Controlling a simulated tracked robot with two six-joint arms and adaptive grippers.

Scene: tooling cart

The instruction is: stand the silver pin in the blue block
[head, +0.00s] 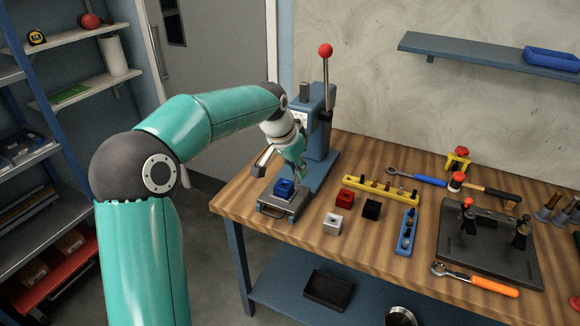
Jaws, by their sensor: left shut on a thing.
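The blue block (284,187) sits on the small metal plate at the foot of the press. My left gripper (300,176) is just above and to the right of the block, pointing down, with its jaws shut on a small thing. That thing is mostly hidden by the fingers and too small to make out clearly; I take it to be the silver pin, as I see no other loose silver pin. I cannot tell whether it touches the block. My right gripper is not in view.
The blue press (316,125) with its red-knobbed lever stands close behind my left gripper. Red (345,198), black (371,209) and white (332,223) blocks stand to the right, near a yellow rack (400,194) and a blue holder (406,232). A dark fixture plate (485,262) lies farther right.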

